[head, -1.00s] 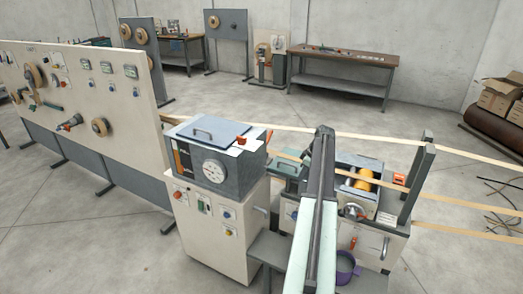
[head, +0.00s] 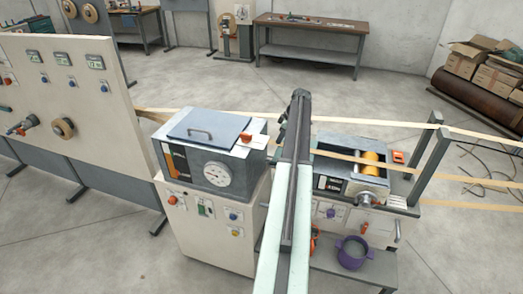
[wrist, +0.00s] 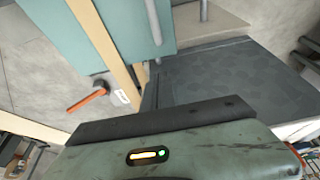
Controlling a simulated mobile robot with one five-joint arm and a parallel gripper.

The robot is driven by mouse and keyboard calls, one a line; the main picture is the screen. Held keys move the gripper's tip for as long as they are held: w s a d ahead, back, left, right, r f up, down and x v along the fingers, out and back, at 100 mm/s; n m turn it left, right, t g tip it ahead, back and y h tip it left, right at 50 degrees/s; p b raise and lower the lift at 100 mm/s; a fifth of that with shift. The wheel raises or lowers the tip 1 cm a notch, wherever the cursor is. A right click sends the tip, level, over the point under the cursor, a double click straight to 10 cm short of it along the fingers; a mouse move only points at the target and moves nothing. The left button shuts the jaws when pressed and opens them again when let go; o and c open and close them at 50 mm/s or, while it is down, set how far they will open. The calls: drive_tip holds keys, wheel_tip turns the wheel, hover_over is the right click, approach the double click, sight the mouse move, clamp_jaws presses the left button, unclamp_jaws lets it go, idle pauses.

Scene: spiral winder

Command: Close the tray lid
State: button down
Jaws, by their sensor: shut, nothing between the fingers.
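A blue-grey lid (head: 207,129) with a bar handle lies roughly flat on top of the dial-fronted box at the centre left in the head view. I cannot tell whether it is fully down, or whether it is the tray lid. An open-topped tray (head: 352,145) with a yellow roll stands on the right-hand machine; no separate lid shows clearly on it. My gripper (wrist: 155,120) fills the lower part of the wrist view, shut and empty. In the head view my arm rises between the two machines and mostly hides my gripper.
Pale strips (head: 470,133) run across behind and over the machines. Grey posts (head: 430,160) stand at the right. A purple pot (head: 352,252) sits on a low shelf. A panel with dials (head: 75,90) stands at left. A workbench (head: 310,30) stands behind, with open floor before it.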

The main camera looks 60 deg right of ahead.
drive_tip(key=b+x, duration=0.9)
drive_tip(key=x, duration=0.1)
drive_tip(key=shift+w, duration=0.2)
drive_tip(key=shift+a, duration=0.1)
